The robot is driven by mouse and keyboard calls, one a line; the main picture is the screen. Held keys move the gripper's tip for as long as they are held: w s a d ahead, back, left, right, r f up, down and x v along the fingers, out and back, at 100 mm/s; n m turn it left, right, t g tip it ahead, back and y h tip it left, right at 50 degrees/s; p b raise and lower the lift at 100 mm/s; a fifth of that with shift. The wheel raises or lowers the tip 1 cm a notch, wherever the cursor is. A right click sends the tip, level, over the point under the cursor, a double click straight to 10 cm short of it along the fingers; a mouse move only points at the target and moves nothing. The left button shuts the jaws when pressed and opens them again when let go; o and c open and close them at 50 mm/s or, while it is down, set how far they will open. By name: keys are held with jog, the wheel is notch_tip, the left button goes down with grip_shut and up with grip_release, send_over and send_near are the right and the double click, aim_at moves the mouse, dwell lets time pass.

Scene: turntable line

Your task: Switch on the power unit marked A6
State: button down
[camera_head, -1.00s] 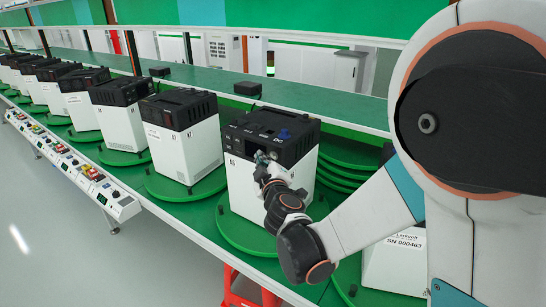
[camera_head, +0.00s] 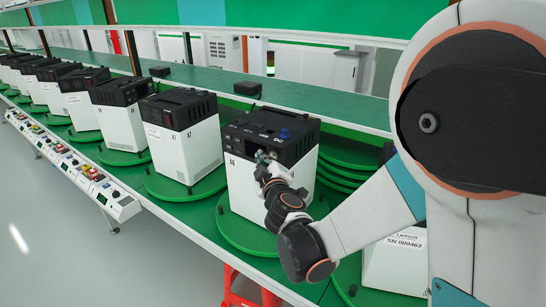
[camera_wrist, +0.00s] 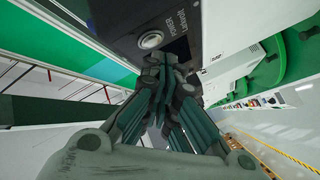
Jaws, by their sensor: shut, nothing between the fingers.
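A white power unit with a black top (camera_head: 262,180) stands on a green turntable in front of my arm. The small mark on its front corner looks like A6, but is too small to read surely. Its black control panel has a blue knob (camera_head: 284,134) on top. My gripper (camera_head: 263,157) is shut and empty at the panel. Its fingertips (camera_wrist: 165,62) are close beside the button; I cannot tell whether they touch. The button is hidden in the head view.
A similar unit (camera_head: 182,145) stands to the left on its own turntable (camera_head: 165,191), with several more beyond it. A control rail (camera_head: 122,207) runs along the bench's front left. Stacked green discs (camera_head: 345,168) lie behind right. Another unit (camera_head: 390,263) is partly behind my arm.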

jog(key=shift+w+d, duration=0.2)
jog(key=shift+w, duration=0.05)
jog(key=shift+w+d, duration=0.2)
jog(key=shift+w, duration=0.05)
dwell(0.8)
jog(key=shift+s+a, duration=0.1)
jog(key=shift+s, duration=0.05)
jog(key=shift+s+a, duration=0.35)
jog(key=shift+s, duration=0.1)
dwell(0.3)
jog(key=shift+s+a+b, duration=0.25)
jog(key=shift+s+a, duration=0.55)
jog(key=shift+s, duration=0.2)
jog(key=shift+s+a+b, duration=0.2)
jog(key=shift+s+a, duration=0.55)
jog(key=shift+s, duration=0.25)
